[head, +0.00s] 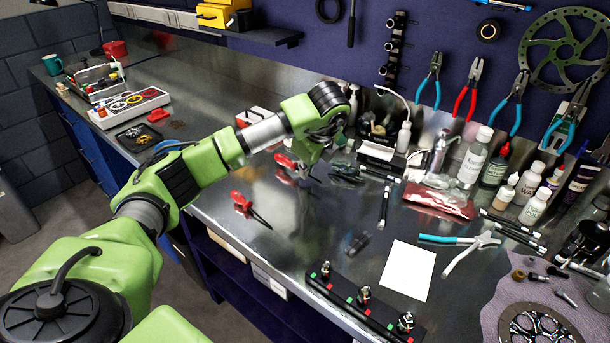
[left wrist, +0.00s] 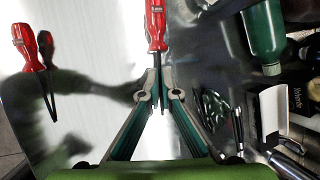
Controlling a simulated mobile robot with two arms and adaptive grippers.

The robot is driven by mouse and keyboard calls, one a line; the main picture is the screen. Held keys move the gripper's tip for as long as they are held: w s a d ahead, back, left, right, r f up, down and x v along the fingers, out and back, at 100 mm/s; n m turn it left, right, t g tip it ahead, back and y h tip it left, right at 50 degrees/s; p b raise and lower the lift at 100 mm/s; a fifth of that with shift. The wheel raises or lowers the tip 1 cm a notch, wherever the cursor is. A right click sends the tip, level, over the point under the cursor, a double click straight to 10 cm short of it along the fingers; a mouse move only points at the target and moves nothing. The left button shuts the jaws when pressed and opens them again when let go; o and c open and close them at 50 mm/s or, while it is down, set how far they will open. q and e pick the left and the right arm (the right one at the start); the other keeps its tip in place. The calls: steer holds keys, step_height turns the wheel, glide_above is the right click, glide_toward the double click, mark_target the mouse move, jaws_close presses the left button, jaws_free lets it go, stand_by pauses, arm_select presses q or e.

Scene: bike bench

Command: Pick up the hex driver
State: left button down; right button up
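The hex driver, a red-handled tool (head: 285,160) with a thin shaft, is at my left gripper (head: 306,176) over the metal bench. In the left wrist view its red handle (left wrist: 155,25) points to the top edge. Its shaft runs down between the fingertips of my left gripper (left wrist: 159,82), which are drawn close together on it. A second red-handled tool (head: 240,199) with a dark shaft lies to the left and shows in the left wrist view too (left wrist: 24,44). My right gripper is not in view.
Several bottles (head: 474,155) and pliers (head: 467,92) are at the back right. A white sheet (head: 408,271) and blue-handled pliers (head: 462,247) lie to the right. A dark strip with small fittings (head: 364,302) is at the front edge. Bench space left of the sheet is mostly clear.

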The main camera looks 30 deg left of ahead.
arm_select(q)
steer(key=s+r, duration=1.1)
steer(key=s, duration=0.3)
steer(key=shift+r, duration=0.2)
steer(key=shift+w+d, duration=0.1)
steer(key=shift+d, duration=0.05)
stand_by(0.3)
